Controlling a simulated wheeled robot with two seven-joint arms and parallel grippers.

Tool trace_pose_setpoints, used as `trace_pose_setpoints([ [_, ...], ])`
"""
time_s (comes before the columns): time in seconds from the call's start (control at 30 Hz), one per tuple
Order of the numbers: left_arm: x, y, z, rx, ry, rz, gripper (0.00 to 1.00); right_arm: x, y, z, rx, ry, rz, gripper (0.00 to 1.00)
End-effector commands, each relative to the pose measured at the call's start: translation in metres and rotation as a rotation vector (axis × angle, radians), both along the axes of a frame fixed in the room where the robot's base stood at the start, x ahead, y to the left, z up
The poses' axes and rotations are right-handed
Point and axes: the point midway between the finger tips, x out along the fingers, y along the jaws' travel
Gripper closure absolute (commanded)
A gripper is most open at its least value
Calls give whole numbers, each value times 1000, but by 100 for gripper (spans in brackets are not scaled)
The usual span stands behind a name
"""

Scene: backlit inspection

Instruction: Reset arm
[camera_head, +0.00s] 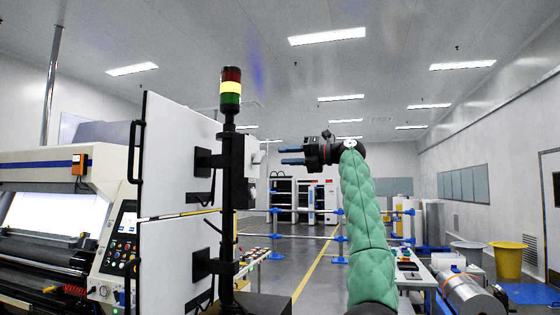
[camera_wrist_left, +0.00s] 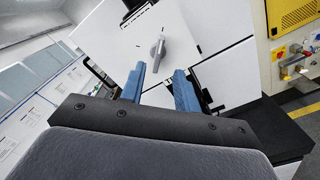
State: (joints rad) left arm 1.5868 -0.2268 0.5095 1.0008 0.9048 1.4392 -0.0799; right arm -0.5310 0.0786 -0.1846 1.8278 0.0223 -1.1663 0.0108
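My left gripper (camera_head: 284,155) is raised at mid height in the head view, on the arm with the green quilted sleeve (camera_head: 365,220). Its two blue fingers point left and stand apart, with nothing between them. In the left wrist view the left gripper (camera_wrist_left: 160,84) also shows two separate blue fingers, open and empty. Beyond the fingertips there is a white panel with a grey knob (camera_wrist_left: 157,48); the gripper is not seen touching it. My right gripper is not in view.
White panels (camera_head: 175,150) on a black post with a signal light (camera_head: 231,90) stand left of the gripper. A large machine (camera_head: 60,200) is at the far left. A metal roller (camera_head: 468,295) and yellow bin (camera_head: 507,260) are at right. Open floor (camera_head: 300,262) lies between.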

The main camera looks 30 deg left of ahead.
Motion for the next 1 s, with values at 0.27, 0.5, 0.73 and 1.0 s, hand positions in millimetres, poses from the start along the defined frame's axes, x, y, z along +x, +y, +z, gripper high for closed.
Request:
trace_pose_setpoints([
  [0.27,1,-5,0,0,0,0,68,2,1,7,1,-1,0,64],
  [0.5,1,-5,0,0,0,0,68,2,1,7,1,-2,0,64],
  [0.73,5,-4,5,24,0,-20,68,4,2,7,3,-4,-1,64],
  [1.0,42,-7,58,300,60,-216,68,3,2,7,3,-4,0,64],
])
